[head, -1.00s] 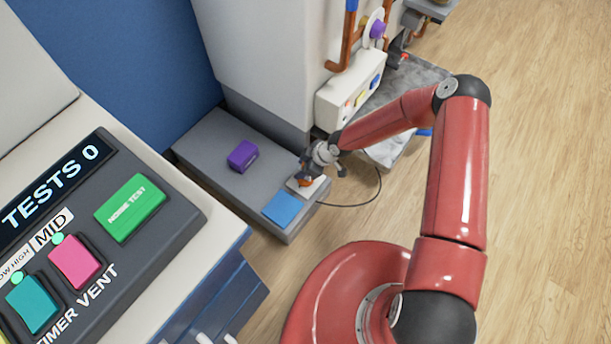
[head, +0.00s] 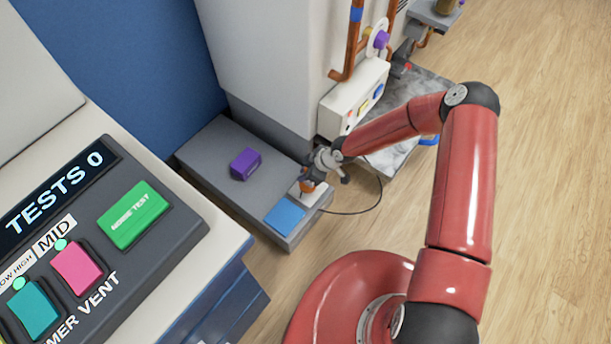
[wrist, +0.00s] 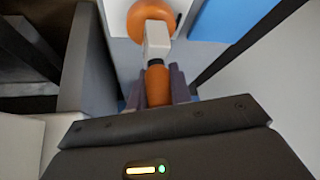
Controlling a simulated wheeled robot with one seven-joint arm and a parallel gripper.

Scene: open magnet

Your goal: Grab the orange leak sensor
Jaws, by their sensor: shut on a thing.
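The orange leak sensor (wrist: 157,84) is between the two fingers of my gripper (wrist: 158,92) in the wrist view. A pale block (wrist: 157,38) joins its orange grip part to a round orange part above. My gripper is shut on the sensor. In the head view my gripper (head: 310,178) is at the right side of the low grey platform, with a bit of the orange sensor (head: 307,187) showing beneath it. The sensor is over a white pad (head: 318,196); I cannot tell whether they touch.
The low grey platform (head: 205,158) also carries a purple block (head: 245,164) and a blue pad (head: 285,215). A white box with coloured buttons (head: 345,105) and copper pipes (head: 352,45) stand behind. A dark cable (head: 360,212) loops over the floor. Wooden floor is free at right.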

